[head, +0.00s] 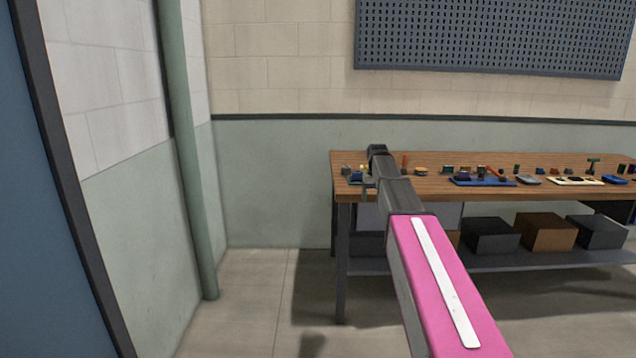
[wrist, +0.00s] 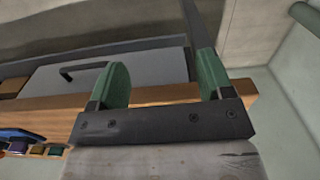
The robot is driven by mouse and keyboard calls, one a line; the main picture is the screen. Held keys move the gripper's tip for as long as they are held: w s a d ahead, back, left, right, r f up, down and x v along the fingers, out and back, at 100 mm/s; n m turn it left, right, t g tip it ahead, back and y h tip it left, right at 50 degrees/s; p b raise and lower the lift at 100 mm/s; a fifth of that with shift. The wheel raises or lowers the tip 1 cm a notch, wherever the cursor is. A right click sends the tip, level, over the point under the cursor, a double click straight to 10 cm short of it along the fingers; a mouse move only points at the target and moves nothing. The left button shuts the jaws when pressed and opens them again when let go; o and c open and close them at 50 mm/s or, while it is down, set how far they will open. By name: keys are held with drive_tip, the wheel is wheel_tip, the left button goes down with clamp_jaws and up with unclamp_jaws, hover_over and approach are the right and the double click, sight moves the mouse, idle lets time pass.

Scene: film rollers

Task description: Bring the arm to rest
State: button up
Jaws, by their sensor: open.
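My arm, with a pink link, stretches forward from the lower right in the head view to the left end of the workbench (head: 480,160). My gripper is mostly hidden behind the arm's dark end there. In the wrist view my gripper (wrist: 162,85) shows two green fingers set wide apart, with nothing between them. Beyond the fingers are the bench's wooden edge (wrist: 165,95) and a grey drawer front with a dark handle (wrist: 85,70). I cannot tell the exact gap between the fingers and the bench.
Several small parts and tools, among them a blue tray (head: 483,181), lie along the bench top. Boxes, one of them brown (head: 548,232), sit on the lower shelf. A green pipe (head: 190,180) stands at left. The floor (head: 250,300) left of the bench is clear.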

drive_tip(key=s+a+f, duration=0.1)
drive_tip(key=s+f, duration=1.2)
drive_tip(key=s, duration=0.4)
drive_tip(key=s+a+f, duration=0.2)
drive_tip(key=s+f, duration=1.1)
drive_tip(key=s, duration=0.5)
drive_tip(key=shift+a, duration=0.2)
